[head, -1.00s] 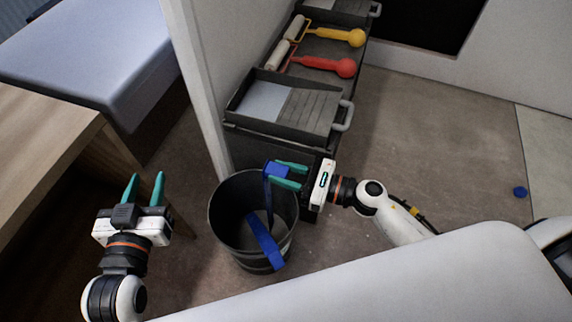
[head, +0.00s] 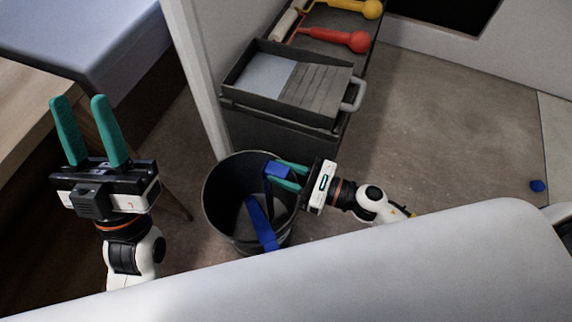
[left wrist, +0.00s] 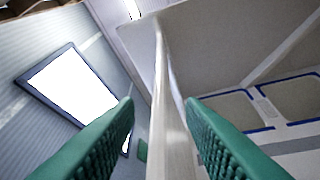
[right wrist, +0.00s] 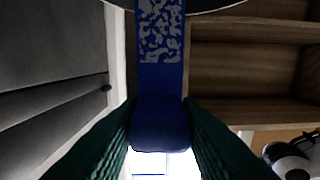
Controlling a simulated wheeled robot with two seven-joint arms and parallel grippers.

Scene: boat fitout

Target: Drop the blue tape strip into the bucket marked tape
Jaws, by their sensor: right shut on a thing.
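A blue tape strip (head: 277,171) is held in my right gripper (head: 285,176), which is shut on its upper end over the right part of the dark bucket's (head: 212,215) opening. The strip also shows in the right wrist view (right wrist: 160,75), blue with grey mottled patches, between the fingers. It hangs downward; its lower end is hard to make out in the head view. Another blue strip (head: 260,222) leans inside the bucket, reaching its front rim. No bucket marking is readable. My left gripper (head: 83,98) is open and empty, pointing up, left of the bucket.
A dark cabinet behind the bucket carries a paint tray (head: 320,85), a red-handled roller (head: 345,40) and a yellow-handled one (head: 362,8). A white post (head: 200,80) stands behind the bucket. A pale surface fills the front.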

